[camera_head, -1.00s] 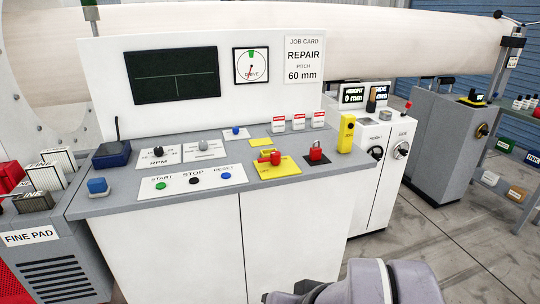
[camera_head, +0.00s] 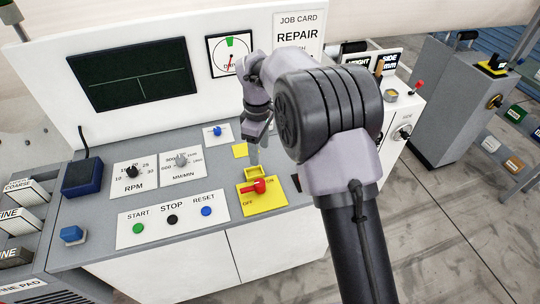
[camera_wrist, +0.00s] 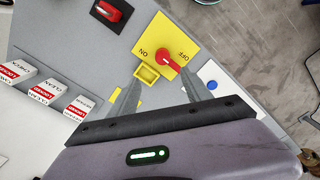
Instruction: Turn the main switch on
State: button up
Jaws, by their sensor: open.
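The main switch is a yellow plate (camera_head: 279,196) with ON and OFF marks and a red handle (camera_head: 257,187). It also shows in the wrist view, with the plate (camera_wrist: 181,32) and the red handle (camera_wrist: 169,61) between the OFF mark and a yellow bracket (camera_wrist: 147,74). In the head view the handle lies slanting across the plate, its end toward the left by the OFF mark. My gripper (camera_head: 259,152) is above the plate's back edge. In the wrist view its open fingers (camera_wrist: 160,76) spread around the bracket and handle, with nothing held; contact cannot be told.
Red-and-white tags (camera_wrist: 45,91) stand on the panel. A red lock-like piece (camera_wrist: 109,10) lies on a black plate. START, STOP and RESET buttons (camera_head: 172,219) and dials (camera_head: 180,160) sit left of the switch. My arm hides the panel's right side.

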aim_at(260, 182)
jog(key=f+b, duration=0.1)
jog(key=f, duration=0.9)
jog(key=f+b, duration=0.1)
jog(key=f, duration=0.4)
jog(key=shift+s+a+f+b, duration=0.15)
jog(key=shift+s+f+b, duration=0.05)
jog(key=shift+s+b, duration=0.2)
jog(key=shift+w+f, duration=0.1)
jog(key=shift+f, duration=0.3)
grip_shut()
